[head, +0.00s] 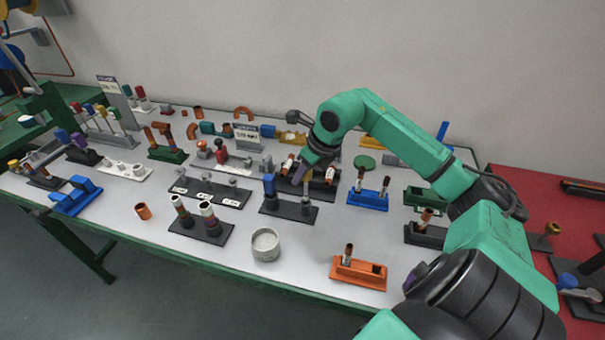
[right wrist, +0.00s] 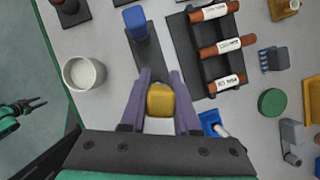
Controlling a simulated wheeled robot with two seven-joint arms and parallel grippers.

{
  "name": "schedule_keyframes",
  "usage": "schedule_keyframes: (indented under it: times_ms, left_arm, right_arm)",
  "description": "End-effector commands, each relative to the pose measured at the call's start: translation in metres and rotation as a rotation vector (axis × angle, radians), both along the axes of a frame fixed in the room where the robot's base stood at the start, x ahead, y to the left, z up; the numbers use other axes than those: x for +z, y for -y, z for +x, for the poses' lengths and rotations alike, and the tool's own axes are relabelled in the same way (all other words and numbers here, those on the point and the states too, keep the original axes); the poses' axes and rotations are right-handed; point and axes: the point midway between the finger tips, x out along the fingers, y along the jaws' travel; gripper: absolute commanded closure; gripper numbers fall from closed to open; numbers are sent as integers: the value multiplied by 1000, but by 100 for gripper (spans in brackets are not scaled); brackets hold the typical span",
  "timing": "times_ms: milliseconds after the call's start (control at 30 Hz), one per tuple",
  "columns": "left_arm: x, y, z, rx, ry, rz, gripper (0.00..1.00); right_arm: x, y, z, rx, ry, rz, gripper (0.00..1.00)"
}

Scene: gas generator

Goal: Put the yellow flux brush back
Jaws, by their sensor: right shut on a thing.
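The yellow flux brush (right wrist: 160,98) shows end-on between the purple fingers of my right gripper (right wrist: 158,103), which is shut on it. In the head view my right gripper (head: 300,172) points down over the right end of a black holder (head: 285,208). The fingers hide most of the brush there. A blue-topped brush (head: 269,184) stands upright at the left end of this holder; it also shows in the right wrist view (right wrist: 134,20). I cannot tell whether the yellow brush touches the holder. My left gripper (right wrist: 36,106) looks open and empty, off the table's edge.
A white cup (head: 265,245) stands in front of the holder. A black rack (head: 318,195) with reddish-brown labelled tubes lies just behind my right gripper. A blue stand (head: 368,200) is to its right, an orange tray (head: 358,275) nearer the front edge.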

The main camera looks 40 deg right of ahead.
Motion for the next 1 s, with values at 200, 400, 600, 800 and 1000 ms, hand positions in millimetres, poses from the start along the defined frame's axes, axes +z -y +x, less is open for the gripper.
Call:
schedule_keyframes:
  times_ms: [200,400,600,800,1000]
  left_arm:
    - [0,0,0,2,0,0,50]
    - [0,0,0,2,1,1,50]
    - [-4,0,0,2,1,1,50]
    - [-4,0,1,2,1,1,50]
    - [-6,0,1,1,2,-1,50]
  right_arm:
    - [0,0,0,0,0,0,100]
    - [0,0,0,0,0,0,100]
    - [0,0,0,-1,1,1,100]
    - [0,0,0,-1,1,1,100]
    - [-1,0,0,0,0,-1,100]
